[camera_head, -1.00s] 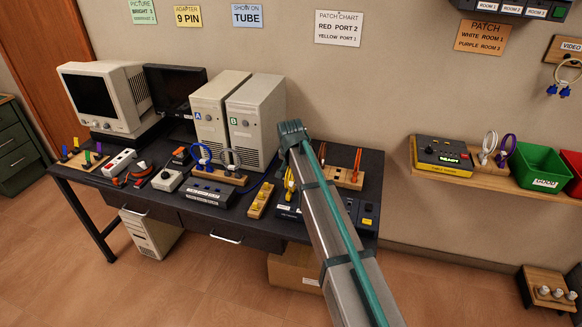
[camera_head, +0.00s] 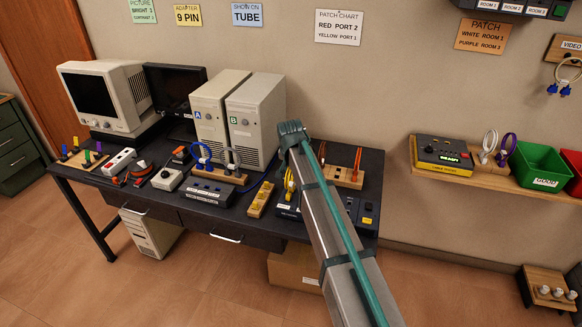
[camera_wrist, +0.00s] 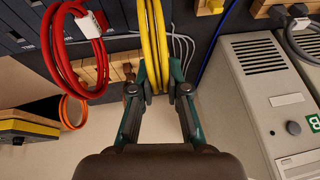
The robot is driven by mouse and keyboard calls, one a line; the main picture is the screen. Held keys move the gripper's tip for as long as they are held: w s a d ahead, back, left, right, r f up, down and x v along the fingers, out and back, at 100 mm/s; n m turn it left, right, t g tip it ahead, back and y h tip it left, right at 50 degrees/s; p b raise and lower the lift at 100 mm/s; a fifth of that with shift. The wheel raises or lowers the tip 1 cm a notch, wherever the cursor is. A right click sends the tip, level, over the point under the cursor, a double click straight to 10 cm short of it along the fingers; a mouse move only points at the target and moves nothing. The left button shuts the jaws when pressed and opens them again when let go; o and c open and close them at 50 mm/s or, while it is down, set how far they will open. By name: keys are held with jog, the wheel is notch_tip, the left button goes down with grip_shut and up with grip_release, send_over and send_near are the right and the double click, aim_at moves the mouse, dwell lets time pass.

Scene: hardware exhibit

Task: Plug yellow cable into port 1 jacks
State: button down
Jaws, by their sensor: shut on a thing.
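The yellow cable (camera_wrist: 155,40) hangs in loops between my fingertips in the wrist view. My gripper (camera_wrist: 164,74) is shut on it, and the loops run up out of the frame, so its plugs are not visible. In the head view a small part of the yellow cable (camera_head: 289,181) shows left of my arm, which hides the gripper. A dark panel with jacks (camera_wrist: 24,32) is at the upper left of the wrist view; I cannot read which jacks are port 1. The patch chart (camera_head: 338,28) on the wall reads red port 2, yellow port 1.
A red cable coil (camera_wrist: 72,52) hangs close left of my gripper, with an orange coil (camera_wrist: 72,112) below it. Computer B (camera_head: 257,117) stands behind, left of my arm. A wooden block with yellow parts (camera_head: 260,199) lies at the table's front. The dark table (camera_head: 270,230) is crowded.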

dwell(0.4)
jog(key=shift+c, duration=2.2)
grip_release()
jog(key=shift+p+v, duration=1.65)
jog(key=shift+v, duration=2.05)
jog(key=shift+d, duration=0.1)
